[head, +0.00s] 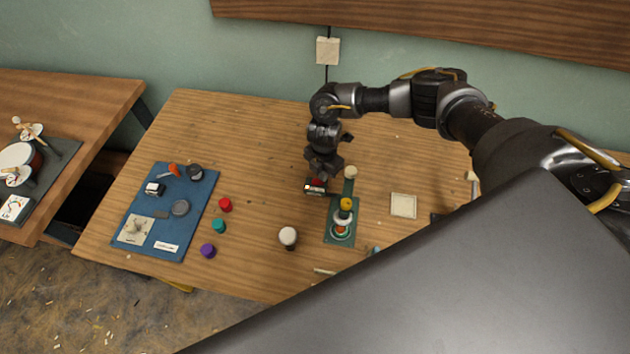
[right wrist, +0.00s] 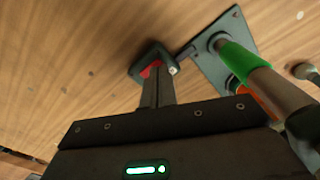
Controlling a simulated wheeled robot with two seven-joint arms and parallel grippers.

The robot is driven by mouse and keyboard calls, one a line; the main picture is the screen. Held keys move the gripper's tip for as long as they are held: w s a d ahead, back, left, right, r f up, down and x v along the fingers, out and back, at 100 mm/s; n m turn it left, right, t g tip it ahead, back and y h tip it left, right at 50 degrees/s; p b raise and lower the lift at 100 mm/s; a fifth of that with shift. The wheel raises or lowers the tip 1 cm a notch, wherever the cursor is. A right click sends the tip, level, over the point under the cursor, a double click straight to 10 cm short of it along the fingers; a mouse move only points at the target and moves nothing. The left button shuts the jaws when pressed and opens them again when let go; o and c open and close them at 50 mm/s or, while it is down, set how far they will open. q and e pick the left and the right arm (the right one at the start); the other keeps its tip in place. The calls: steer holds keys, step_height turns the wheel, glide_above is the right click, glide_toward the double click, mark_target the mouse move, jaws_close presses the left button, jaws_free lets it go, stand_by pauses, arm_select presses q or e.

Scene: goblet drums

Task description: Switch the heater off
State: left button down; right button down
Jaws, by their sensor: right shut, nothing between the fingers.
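A small black switch box (head: 315,187) with a red rocker sits on the wooden table beside a green plate, near the middle of the head view. In the right wrist view the box (right wrist: 136,66) shows as a dark frame around a red part (right wrist: 149,70), with a small pale spot at its right side. My right gripper (head: 320,174) points down at the box. Its fingers (right wrist: 157,78) are shut and empty, their tips over or against the red part; contact and the rocker's tilt cannot be told. My left gripper is not in view.
The green plate (head: 332,236) carries a stacked piece with a yellow top (head: 346,204). A white-topped jar (head: 288,237), red, green and purple pots, a blue mat (head: 185,240) and a pale square (head: 403,205) lie around. Bare table lies left of the box.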

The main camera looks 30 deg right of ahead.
steer(key=shift+f+b, duration=0.5)
steer(key=shift+f, duration=0.2)
stand_by(0.4)
step_height(320, 180, up, 7)
steer(key=p, duration=0.6)
steer(key=shift+p, duration=0.4)
